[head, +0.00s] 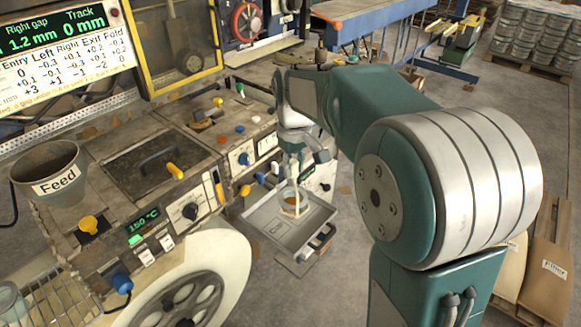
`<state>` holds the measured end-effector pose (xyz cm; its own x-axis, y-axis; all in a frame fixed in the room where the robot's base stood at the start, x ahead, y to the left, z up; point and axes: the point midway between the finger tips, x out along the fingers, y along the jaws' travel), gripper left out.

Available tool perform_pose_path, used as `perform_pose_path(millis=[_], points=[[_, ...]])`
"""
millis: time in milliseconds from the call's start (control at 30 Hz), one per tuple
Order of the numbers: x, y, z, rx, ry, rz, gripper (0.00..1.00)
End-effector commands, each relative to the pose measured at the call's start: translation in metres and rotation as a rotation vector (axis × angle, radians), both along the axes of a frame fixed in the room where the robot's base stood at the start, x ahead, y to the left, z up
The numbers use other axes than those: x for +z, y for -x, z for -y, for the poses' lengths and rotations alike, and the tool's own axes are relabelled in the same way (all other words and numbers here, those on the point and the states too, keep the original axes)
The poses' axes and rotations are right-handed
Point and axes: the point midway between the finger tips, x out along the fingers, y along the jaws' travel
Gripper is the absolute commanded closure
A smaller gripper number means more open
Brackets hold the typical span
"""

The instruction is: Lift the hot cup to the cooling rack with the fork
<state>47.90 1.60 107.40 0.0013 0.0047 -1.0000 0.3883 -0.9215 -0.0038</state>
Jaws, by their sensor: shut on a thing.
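A small pale cup (293,203) with an amber inside shows at the fork's lower end, over or in the tray. I cannot tell whether the fork is around the cup or whether the cup touches the tray floor.
The machine panel with a grey Feed hopper (52,172), a 150 °C readout (143,222) and coloured knobs fills the left. A large wheel (182,300) is below. The tray's black handle (318,238) points right. Bare floor lies beyond it.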

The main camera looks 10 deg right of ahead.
Motion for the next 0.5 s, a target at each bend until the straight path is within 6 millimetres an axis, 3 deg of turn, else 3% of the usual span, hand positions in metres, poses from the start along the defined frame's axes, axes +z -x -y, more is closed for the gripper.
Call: perform_pose_path(millis=[267,500], points=[[0.0009,-0.0003,-0.0001,0.045,0.000,0.001,1.00],[0.0048,-0.0003,-0.0002,0.322,0.000,0.001,1.00]])
